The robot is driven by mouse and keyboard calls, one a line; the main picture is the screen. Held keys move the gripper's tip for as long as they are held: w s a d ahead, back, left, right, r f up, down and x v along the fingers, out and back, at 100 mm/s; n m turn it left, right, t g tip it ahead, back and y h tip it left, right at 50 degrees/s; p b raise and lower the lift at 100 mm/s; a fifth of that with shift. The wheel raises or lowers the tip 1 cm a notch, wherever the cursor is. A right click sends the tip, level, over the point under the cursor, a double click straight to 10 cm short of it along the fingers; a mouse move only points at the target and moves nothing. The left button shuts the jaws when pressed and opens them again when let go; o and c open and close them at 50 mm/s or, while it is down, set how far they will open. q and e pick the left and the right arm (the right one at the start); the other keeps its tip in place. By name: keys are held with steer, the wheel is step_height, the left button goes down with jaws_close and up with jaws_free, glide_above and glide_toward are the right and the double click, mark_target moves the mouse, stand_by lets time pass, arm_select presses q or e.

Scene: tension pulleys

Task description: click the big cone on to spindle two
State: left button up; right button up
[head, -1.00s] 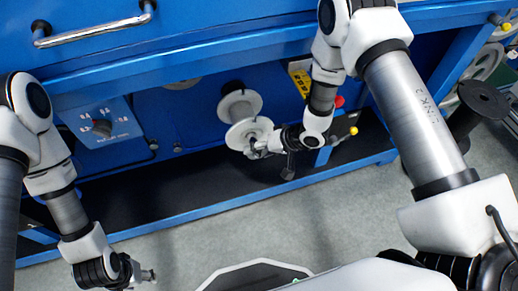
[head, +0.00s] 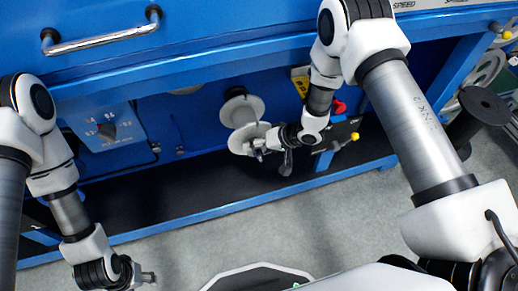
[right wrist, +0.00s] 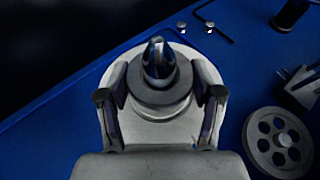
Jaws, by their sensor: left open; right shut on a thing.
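In the head view the big cone, seen as a pale round disc (head: 240,141), is at the blue machine's front panel. My right gripper (head: 260,147) is shut on it from the right. In the right wrist view my two fingers (right wrist: 160,112) flank the pale, stepped cone (right wrist: 202,72). A shiny pointed metal tip (right wrist: 159,62) stands out of its centre. I cannot tell whether the cone is seated on a spindle. Another pale disc (head: 238,112) is just above it in the head view. My left gripper (head: 146,278) is open and empty, low at the left, away from the machine.
A dial plate (head: 105,130) is on the panel at left, with a drawer handle (head: 100,42) above. A blue rail (head: 210,211) runs along the machine's bottom. A red knob (head: 338,106) is right of the gripper. A spoked wheel (right wrist: 278,142) shows in the wrist view. Grey floor lies in front.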

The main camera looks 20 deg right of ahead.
stand_by(0.5)
steer(key=shift+p, duration=0.4)
steer(key=shift+w, duration=0.25)
steer(key=shift+w, duration=0.45)
steer(key=shift+w+r, duration=0.1)
stand_by(0.4)
steer(key=o, duration=1.3)
